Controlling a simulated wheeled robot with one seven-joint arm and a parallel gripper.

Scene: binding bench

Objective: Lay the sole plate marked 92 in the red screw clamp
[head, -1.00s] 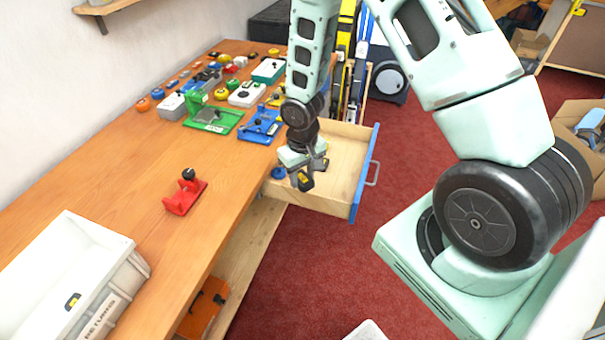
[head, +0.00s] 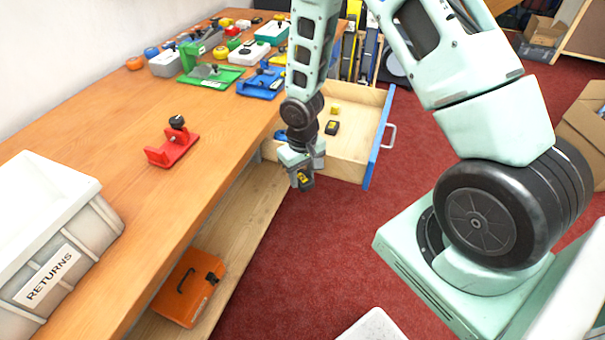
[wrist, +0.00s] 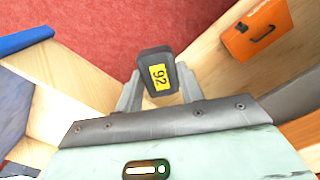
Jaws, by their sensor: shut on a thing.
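The sole plate marked 92 (wrist: 161,60) is a small dark block with a yellow label, held upright between the two fingertips in the wrist view. My gripper (wrist: 158,90) is shut on it. In the head view, my gripper (head: 301,178) hangs in the air just off the bench's front edge, beside the open drawer. The red screw clamp (head: 170,150) stands on the bench top, to the left of my gripper, with a black knob on top. No plate shows in it.
The open drawer (head: 375,150) holds another dark plate (head: 332,128) and a yellow-marked one (head: 335,110). A white RETURNS bin (head: 90,225) stands at the near left. Green (head: 212,78) and blue (head: 262,82) fixtures stand farther back. An orange case (head: 188,288) lies on the lower shelf.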

